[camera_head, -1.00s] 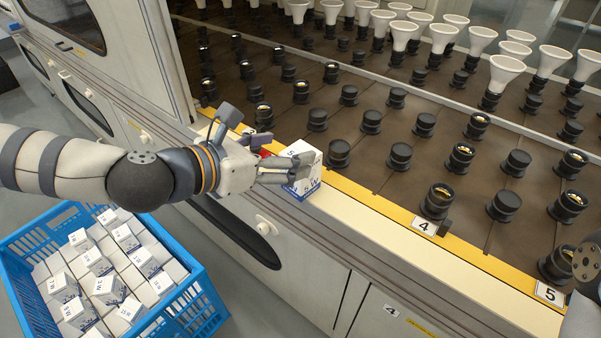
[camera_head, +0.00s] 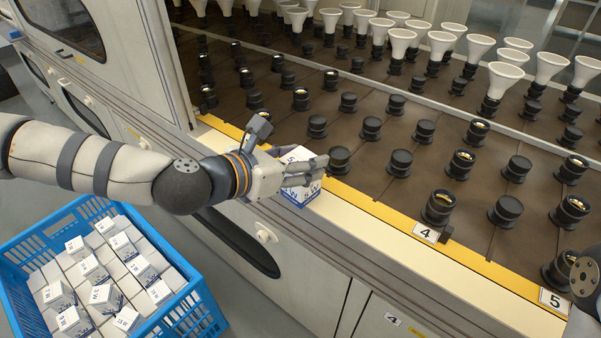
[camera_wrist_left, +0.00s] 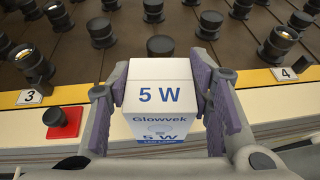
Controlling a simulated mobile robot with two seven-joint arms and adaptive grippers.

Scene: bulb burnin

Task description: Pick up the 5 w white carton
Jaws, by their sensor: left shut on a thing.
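The 5 W white carton (camera_head: 299,184) stands on the cream ledge at the front of the socket rack, its blue "5 W" print facing my wrist camera. My left gripper (camera_head: 290,172) is around it and shut on it. In the left wrist view the carton (camera_wrist_left: 160,100) sits between the two purple-padded fingers of the left gripper (camera_wrist_left: 163,98), one on each side. I cannot tell whether it touches the ledge. A part of my right arm shows at the right edge of the head view, but its gripper does not.
A blue crate (camera_head: 212,318) full of white cartons stands on the floor below. Black sockets (camera_head: 371,128) fill the brown rack, with white bulbs (camera_head: 502,78) farther back. Number labels (camera_head: 425,233) mark the yellow edge.

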